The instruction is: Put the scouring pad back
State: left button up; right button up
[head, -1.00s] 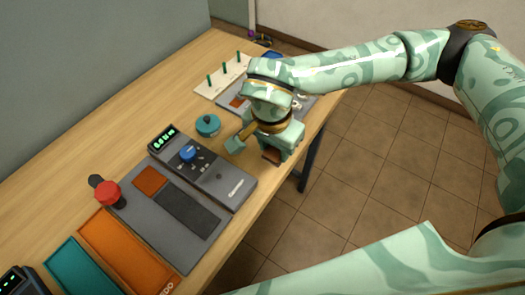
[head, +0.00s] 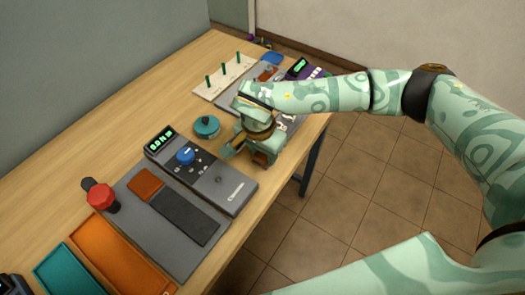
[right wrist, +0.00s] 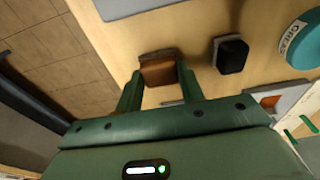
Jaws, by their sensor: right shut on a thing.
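The scouring pad, a brown block (right wrist: 158,70), is between the two green fingers of my right gripper (right wrist: 160,88) in the right wrist view. In the head view my right gripper (head: 250,155) is over the table's right edge, beside the grey tester (head: 225,190), and a small brown part of the pad (head: 260,159) shows below it. I cannot tell whether the pad touches the table. A grey mat (head: 185,258) in front of the tester bears a rust-brown patch (head: 145,186) and a dark strip (head: 185,216). My left gripper is not in view.
A teal grease tin (head: 207,127) stands left of my right gripper. A small black block (right wrist: 230,55) lies near the pad. A red-topped knob (head: 102,197), orange tray (head: 90,226) and teal tray (head: 43,275) are nearer. A pegboard (head: 205,90) and purple device (head: 312,72) stand farther back.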

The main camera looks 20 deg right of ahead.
aim_at(259, 160)
jog(key=o, duration=0.9)
jog(key=shift+f, duration=0.1)
jog(key=shift+o, duration=0.2)
notch_tip(259, 160, up, 12)
jog(key=a+p, duration=0.1)
jog(key=p, duration=0.1)
jog(key=shift+s, duration=0.45)
jog(key=shift+a, duration=0.1)
